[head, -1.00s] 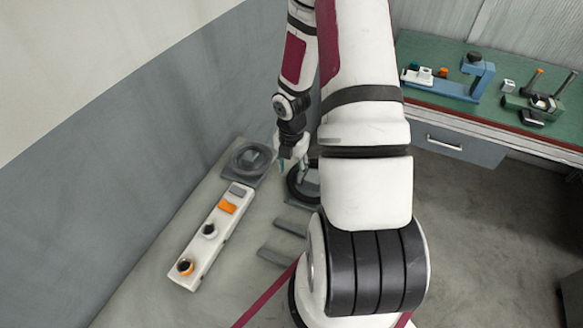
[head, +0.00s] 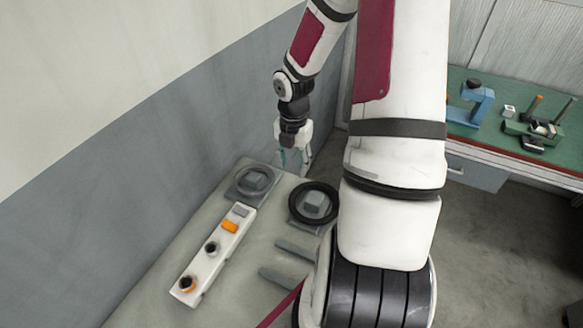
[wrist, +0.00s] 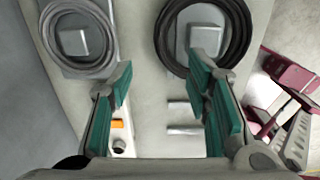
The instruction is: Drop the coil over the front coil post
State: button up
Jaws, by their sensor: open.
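A black coil (head: 294,207) lies flat around a grey block-like post (head: 314,201) on the pale bench. In the wrist view the black coil (wrist: 165,38) encircles its post (wrist: 205,40) at the upper right. A grey coil (head: 239,183) lies around a second grey post (head: 256,179), to the left; the grey coil (wrist: 50,40) also shows in the wrist view. I cannot tell which post is called the front one. In the wrist view the gripper's fingers (wrist: 160,75) stand apart, holding nothing.
A white strip (head: 214,256) with an orange block and dark round fittings lies on the bench. Two grey bars (head: 280,277) lie nearby. A grey wall (head: 130,190) runs along the left. A green-topped table (head: 463,125) with a blue clamp-like fixture (head: 473,103) stands at right.

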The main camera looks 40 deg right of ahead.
jog(key=s+a+r+m+h, duration=0.1)
jog(key=a+r+m, duration=0.2)
jog(key=r, duration=0.3)
jog(key=a+r+m+t+h, duration=0.1)
jog(key=a+r+m, duration=0.25)
jog(key=r, duration=0.25)
jog(key=s+a+r+m+h, duration=0.1)
jog(key=a+r+m, duration=0.2)
jog(key=r, duration=0.3)
jog(key=s+a+r+m+t+y, duration=0.3)
jog(key=s+a+r+m+t, duration=0.1)
jog(key=s+a+r+m, duration=0.6)
jog(key=s+a+m, duration=0.1)
jog(key=a+m, duration=0.1)
jog(key=a, duration=0.1)
jog(key=shift+r, duration=0.4)
jog(key=shift+w+a, duration=0.1)
